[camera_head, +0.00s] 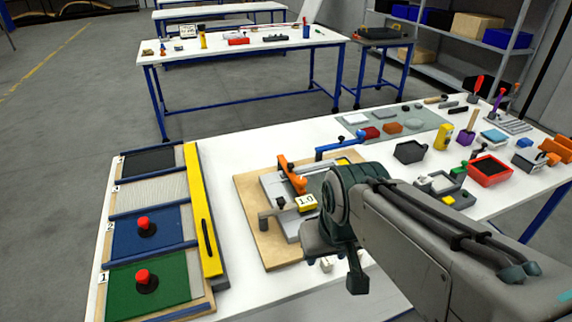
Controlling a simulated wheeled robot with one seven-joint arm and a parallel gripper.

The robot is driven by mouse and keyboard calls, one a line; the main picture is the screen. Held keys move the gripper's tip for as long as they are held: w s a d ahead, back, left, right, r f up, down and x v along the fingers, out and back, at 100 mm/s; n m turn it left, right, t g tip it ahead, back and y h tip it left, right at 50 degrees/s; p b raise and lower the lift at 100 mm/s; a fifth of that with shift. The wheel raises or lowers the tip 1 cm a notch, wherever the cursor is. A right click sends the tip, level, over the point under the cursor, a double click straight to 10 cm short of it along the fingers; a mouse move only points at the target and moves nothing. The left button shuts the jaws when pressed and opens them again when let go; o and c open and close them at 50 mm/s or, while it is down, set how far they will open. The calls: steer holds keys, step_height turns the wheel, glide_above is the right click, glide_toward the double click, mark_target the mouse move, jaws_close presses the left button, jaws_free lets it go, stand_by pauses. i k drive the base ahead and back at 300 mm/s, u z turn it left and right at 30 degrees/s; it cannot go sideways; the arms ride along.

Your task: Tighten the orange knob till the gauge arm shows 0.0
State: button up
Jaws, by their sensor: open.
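The fixture is a wooden board (250,205) with a grey metal plate on the white table. An elongated orange part (291,176) stands on it, the only orange piece on the fixture; whether it is the knob is hard to tell. A yellow tag reading 1.0 (306,201) sits at the plate's front right. A blue arm (340,147) extends along the back. My gripper (342,272) is open and empty at the fixture's front right, apart from the orange part. My arm hides the fixture's right side, and the gauge arm's pointer cannot be made out.
At left stands a panel with green (165,300) and blue pads bearing red buttons, and a yellow bar (201,215). A small white piece (326,264) lies near my gripper.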

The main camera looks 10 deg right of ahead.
mark_target(300, 181)
steer(key=u, duration=1.7)
steer(key=k, duration=0.95)
steer(key=z, duration=1.05)
steer(key=i, duration=1)
steer(key=u, duration=0.05)
